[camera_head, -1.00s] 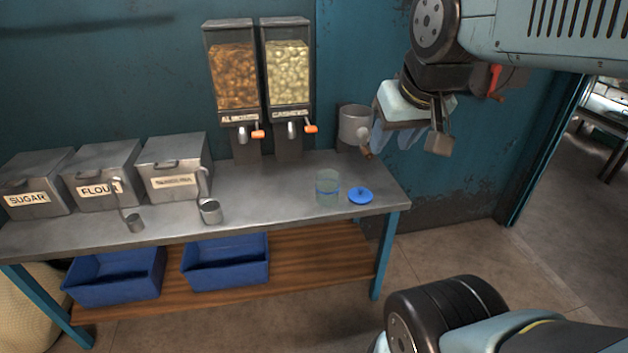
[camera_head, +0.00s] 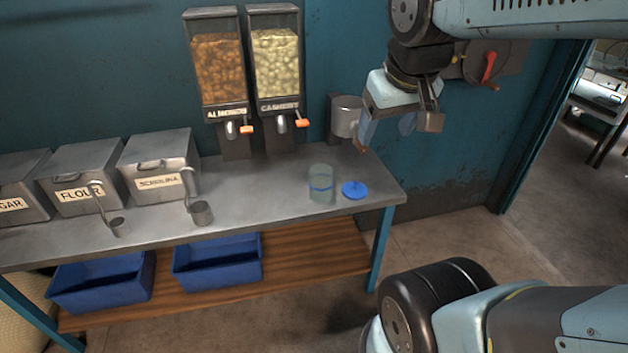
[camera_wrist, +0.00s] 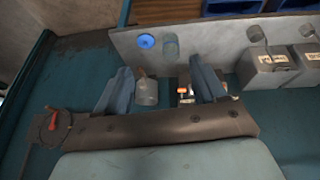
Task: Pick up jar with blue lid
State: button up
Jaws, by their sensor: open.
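The wrist view also shows the jar (camera_wrist: 170,46) and the lid (camera_wrist: 146,41), beyond my fingers. My gripper (camera_head: 385,135) is open and empty, pointing down in front of the wall, above and right of the jar. It also shows in the wrist view (camera_wrist: 160,82) with its fingers spread.
A grey metal cup (camera_head: 346,117) is on the wall near my gripper. Almond and cashew dispensers (camera_head: 276,60) stand at the table's back. Metal bins (camera_head: 158,165) and scoops (camera_head: 201,213) are at left. Blue crates (camera_head: 217,262) sit on the lower shelf. The table between scoops and jar is clear.

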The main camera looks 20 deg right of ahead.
jog(key=o, duration=0.5)
jog(key=w+f+g+h, duration=0.1)
jog(key=w+d+f+n+g+h, duration=0.1)
jog(key=f, duration=0.1)
jog(key=w+d+f+n+g, duration=0.1)
jog(key=shift+w+d+f+h, duration=0.2)
jog(key=shift+w+f+h, duration=0.1)
jog(key=shift+f+h, duration=0.1)
jog(key=w+f+n+g+h, duration=0.1)
jog(key=w+f+n+h, duration=0.9)
jog(key=w+f, duration=0.4)
jog(key=w+a+f+n+t+h, duration=0.2)
jog(key=w+a+f+n+t, duration=0.25)
jog(key=w+f+n, duration=0.3)
jog(key=n+t+y, duration=0.3)
jog(key=n+t, duration=0.4)
jog(key=t, duration=0.1)
send_near(326, 177)
jog(key=shift+x, duration=3.65)
